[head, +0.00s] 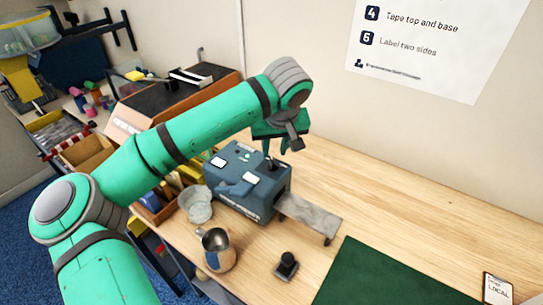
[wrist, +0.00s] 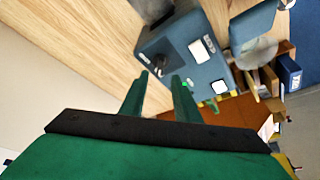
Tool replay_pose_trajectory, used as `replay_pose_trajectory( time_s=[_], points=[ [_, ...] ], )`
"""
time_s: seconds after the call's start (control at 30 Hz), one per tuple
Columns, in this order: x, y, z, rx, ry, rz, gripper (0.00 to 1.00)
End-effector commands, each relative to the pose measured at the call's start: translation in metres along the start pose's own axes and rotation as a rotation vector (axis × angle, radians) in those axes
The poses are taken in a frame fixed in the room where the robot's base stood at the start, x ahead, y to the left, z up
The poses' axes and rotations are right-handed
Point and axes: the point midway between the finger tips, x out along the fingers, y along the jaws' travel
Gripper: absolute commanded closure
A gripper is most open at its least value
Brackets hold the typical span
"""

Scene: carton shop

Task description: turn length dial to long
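The blue-grey tape machine (head: 248,187) stands on the wooden bench, with a pale plate sticking out at its right end. Its body (wrist: 208,68) also fills the upper middle of the wrist view. A small dark knob, seemingly the length dial (wrist: 158,61), sits on its top face; its setting is too small to read. My gripper (head: 275,150) is above the machine's right part, pointing down. In the wrist view the two green fingers (wrist: 159,78) are apart with nothing between them, their tips just short of the dial. I cannot tell whether they touch it.
A green mat (head: 385,277) lies at the right front. The bench behind the mat is clear.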

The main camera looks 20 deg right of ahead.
Motion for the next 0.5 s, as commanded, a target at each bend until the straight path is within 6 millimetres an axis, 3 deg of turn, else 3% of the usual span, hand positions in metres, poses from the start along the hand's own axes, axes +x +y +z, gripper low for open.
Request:
replay_pose_trajectory(
  time_s=[0.2, 0.5],
  points=[
    [0.037, -0.002, 0.0, -0.002, -0.001, -0.001, 0.71],
    [0.059, -0.003, -0.001, -0.004, 0.0, -0.001, 0.71]
  ],
)
